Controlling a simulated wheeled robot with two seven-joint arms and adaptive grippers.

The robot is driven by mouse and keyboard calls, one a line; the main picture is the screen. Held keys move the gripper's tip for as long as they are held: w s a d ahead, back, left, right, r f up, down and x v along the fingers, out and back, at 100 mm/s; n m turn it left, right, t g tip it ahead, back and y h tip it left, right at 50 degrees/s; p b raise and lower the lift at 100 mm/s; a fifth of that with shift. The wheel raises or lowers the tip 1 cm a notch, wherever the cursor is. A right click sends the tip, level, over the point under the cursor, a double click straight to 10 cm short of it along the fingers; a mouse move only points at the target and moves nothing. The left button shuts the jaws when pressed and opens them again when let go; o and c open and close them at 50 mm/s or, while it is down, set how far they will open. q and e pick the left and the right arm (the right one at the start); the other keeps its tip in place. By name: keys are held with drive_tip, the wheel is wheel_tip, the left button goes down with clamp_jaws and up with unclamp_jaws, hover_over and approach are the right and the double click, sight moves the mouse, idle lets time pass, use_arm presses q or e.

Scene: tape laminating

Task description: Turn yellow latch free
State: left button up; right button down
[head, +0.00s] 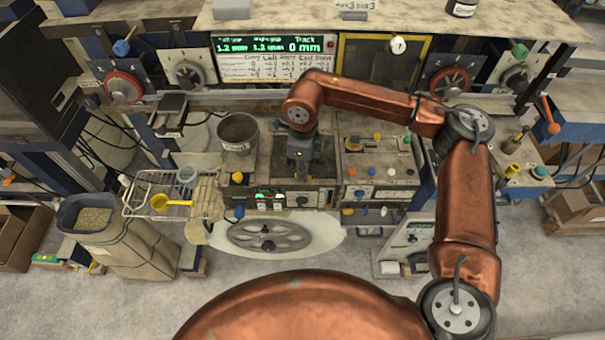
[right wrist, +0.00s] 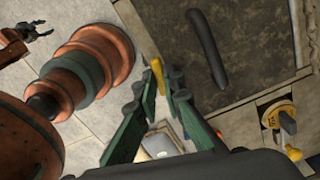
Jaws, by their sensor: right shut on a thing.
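The yellow latch (right wrist: 157,74) shows as a small yellow piece between the fingertips of my right gripper (right wrist: 157,88) in the right wrist view. The green fingers are closed in on it from both sides. In the head view my right gripper (head: 302,160) points down over the middle of the bench machine, and it hides the latch there. My left gripper (right wrist: 46,29) shows small at the upper left of the right wrist view, its prongs apart and empty, away from the latch. It is not seen in the head view.
A metal pot (head: 238,132) stands left of my right gripper. A control panel (head: 380,165) with several knobs is to its right. A wire rack (head: 158,197) holds a yellow scoop (head: 170,203). A handwheel (head: 268,237) sits below. A grain sack (head: 130,245) stands on the floor.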

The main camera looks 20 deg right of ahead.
drive_tip(key=shift+n+b, duration=0.55)
drive_tip(key=shift+n, duration=0.65)
drive_tip(key=c, duration=2)
unclamp_jaws()
drive_tip(key=shift+c, duration=0.2)
drive_tip(key=shift+r, duration=0.1)
wheel_tip(320, 180, up, 12)
